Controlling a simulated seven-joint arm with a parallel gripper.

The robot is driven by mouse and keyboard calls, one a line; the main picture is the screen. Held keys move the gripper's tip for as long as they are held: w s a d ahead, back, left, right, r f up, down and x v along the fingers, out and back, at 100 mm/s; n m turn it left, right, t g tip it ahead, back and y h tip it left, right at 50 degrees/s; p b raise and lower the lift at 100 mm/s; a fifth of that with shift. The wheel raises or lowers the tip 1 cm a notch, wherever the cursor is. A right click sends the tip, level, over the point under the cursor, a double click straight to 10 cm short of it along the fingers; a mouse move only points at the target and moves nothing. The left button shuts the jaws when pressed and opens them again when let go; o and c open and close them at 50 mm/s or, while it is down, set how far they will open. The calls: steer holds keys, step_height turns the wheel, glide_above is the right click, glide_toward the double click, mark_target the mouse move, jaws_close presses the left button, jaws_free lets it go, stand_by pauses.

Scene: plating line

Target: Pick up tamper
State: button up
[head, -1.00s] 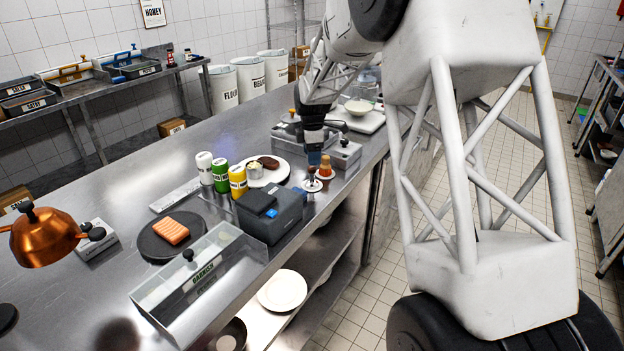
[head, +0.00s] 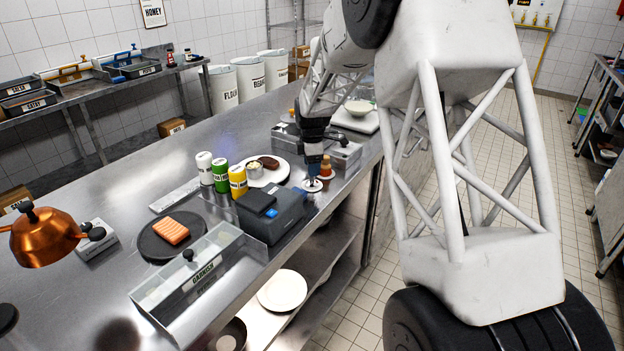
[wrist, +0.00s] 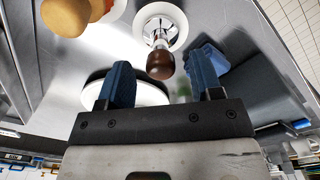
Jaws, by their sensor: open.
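The tamper (wrist: 160,66) has a dark brown rounded handle and a shiny metal neck. It stands on a white round base or saucer (wrist: 175,14), and its handle shows between my fingers in the wrist view. My gripper (wrist: 157,58) is open, with a blue finger on each side of the handle and nothing clamped. In the head view my gripper (head: 313,164) is directly over the tamper's place, and the fingers hide most of the tamper. The white base (head: 312,185) shows just below them near the counter's front edge.
A tan-topped, orange-bodied item (head: 326,168) stands close beside the gripper and also shows in the wrist view (wrist: 68,14). A dark box-shaped device (head: 272,222) is to the left. A plate (head: 283,178) with food lies behind it. Metal containers (head: 345,156) stand behind the gripper.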

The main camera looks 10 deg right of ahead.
steer(key=shift+f, duration=1.85)
steer(key=c, duration=1)
steer(key=shift+r, duration=0.15)
steer(key=shift+r, duration=1.5)
steer(key=shift+s+r, duration=0.2)
steer(key=shift+s, duration=0.1)
steer(key=s+r, duration=0.1)
steer(key=s, duration=1.4)
steer(key=shift+s+r, duration=0.15)
steer(key=shift+s, duration=0.05)
